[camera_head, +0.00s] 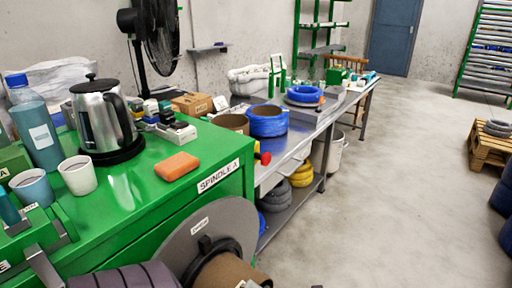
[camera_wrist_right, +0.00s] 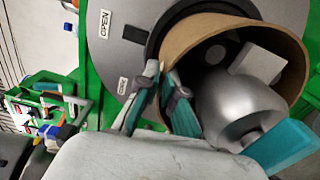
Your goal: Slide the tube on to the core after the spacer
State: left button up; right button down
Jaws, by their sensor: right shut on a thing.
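The brown cardboard tube (camera_head: 232,272) shows at the bottom of the head view, in front of a grey disc (camera_head: 178,238). In the right wrist view its open end (camera_wrist_right: 275,28) faces me, around a silver core (camera_wrist_right: 235,100) with a rounded nose. A black ring (camera_wrist_right: 158,38) lies between tube and disc; I cannot tell whether it is the spacer. My right gripper (camera_wrist_right: 162,88) is shut on the tube's wall at its left side, one finger on each side. The far end of the tube is hidden. My left gripper cannot be made out.
A green bench (camera_head: 130,210) carries a kettle (camera_head: 103,115), two cups, a bottle (camera_head: 35,125) and an orange block (camera_head: 177,167). A metal table (camera_head: 300,130) with cable coils stands beyond.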

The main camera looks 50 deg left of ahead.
pick_arm(q)
jog(key=shift+s, duration=0.35)
pick_arm(e)
jog(key=shift+s+a, duration=0.15)
jog(key=shift+a, duration=0.05)
pick_arm(q)
jog(key=shift+w+d+r+b, duration=0.15)
jog(key=shift+w+r, duration=0.15)
jog(key=shift+w, duration=0.2)
jog(key=shift+w+a+r+b, duration=0.15)
jog(key=shift+w+r, duration=0.1)
jog(key=shift+w, duration=0.25)
pick_arm(e)
jog(key=shift+f, duration=0.25)
pick_arm(q)
jog(key=shift+w+d, duration=0.1)
jog(key=shift+d, duration=0.05)
pick_arm(e)
jog(key=c, duration=1.2)
grip_release()
jog(key=shift+s+a+f, duration=0.1)
jog(key=shift+a, duration=0.1)
jog(key=shift+c, duration=0.2)
jog(key=shift+d, duration=0.1)
jog(key=o, duration=0.4)
jog(key=shift+c, duration=0.2)
pick_arm(q)
jog(key=shift+s, duration=0.3)
